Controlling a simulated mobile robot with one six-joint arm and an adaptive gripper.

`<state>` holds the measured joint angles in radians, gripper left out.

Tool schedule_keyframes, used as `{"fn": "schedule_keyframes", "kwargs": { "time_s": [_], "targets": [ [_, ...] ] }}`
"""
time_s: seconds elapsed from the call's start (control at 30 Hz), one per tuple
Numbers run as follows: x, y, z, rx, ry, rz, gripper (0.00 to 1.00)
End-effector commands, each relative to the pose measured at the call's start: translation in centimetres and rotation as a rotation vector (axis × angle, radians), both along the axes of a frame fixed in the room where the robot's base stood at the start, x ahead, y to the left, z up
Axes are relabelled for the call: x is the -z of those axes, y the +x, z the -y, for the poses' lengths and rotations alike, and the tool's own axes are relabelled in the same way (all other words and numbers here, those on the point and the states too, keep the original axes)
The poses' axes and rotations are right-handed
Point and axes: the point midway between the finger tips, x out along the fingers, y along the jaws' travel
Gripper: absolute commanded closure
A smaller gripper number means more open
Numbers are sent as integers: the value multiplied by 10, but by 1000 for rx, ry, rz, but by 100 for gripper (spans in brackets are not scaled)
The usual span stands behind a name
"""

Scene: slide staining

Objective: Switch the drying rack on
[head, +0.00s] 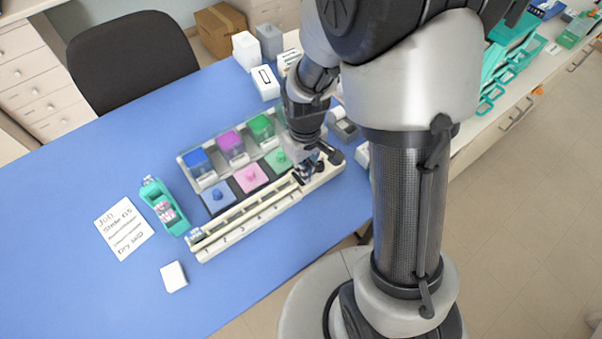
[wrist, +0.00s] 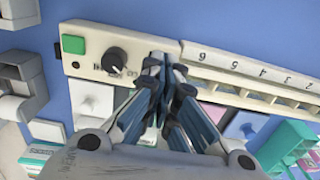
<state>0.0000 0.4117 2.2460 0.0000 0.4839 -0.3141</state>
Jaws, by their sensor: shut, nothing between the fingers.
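The drying rack (head: 232,240) is a long cream bar with numbered slots along the front of the staining station; it also shows in the wrist view (wrist: 215,53). At its end in the wrist view are a black round knob (wrist: 117,59) with a pale pointer mark and a square green button or lamp (wrist: 73,44). Small lettering beside the knob is too small to read. My gripper (wrist: 163,63) is shut and empty, its fingertips just right of the knob, over the rack's end; whether they touch it I cannot tell. In the head view my gripper (head: 307,174) hides the rack's control end.
Stain jars, blue (head: 197,160), magenta (head: 231,143) and green (head: 262,126), stand behind the rack with coloured lids before them. A teal slide holder (head: 164,207), a written note (head: 124,228) and a white block (head: 174,277) lie on the blue table left, with free room around.

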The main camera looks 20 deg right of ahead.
Motion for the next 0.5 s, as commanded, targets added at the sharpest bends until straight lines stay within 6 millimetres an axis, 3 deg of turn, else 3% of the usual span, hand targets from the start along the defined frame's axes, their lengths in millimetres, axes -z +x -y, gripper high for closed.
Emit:
{"fn": "schedule_keyframes", "kwargs": {
  "time_s": [0.5],
  "targets": [
    [8, 0, 0, 0, 0, 0, 100]
  ]
}}
